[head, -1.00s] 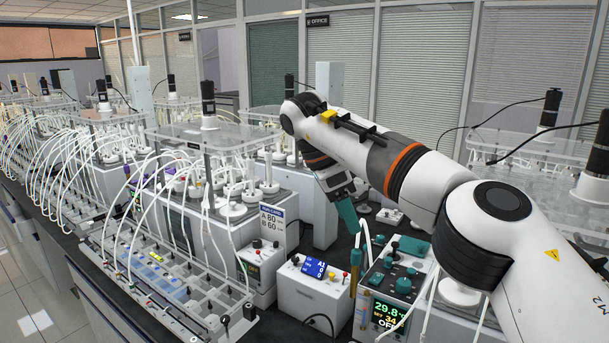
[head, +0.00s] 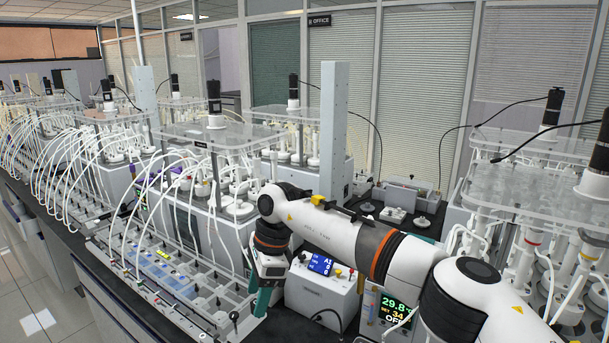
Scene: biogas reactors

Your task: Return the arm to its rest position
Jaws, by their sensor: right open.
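My right arm comes in from the lower right and reaches left across the bench. My right gripper (head: 262,298) hangs at its end, its teal fingers pointing down, open. It is in front of the white control box with a blue display (head: 320,264), just left of it, near the bench's front. Nothing shows between the fingers. My left gripper is not in view.
Reactor units with clear tops (head: 205,134) and white tubes line the bench at left. A tubing rack (head: 165,270) lies left of my gripper. A controller reading 29.8 (head: 396,306) is partly behind my arm. More reactors (head: 530,190) stand at right.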

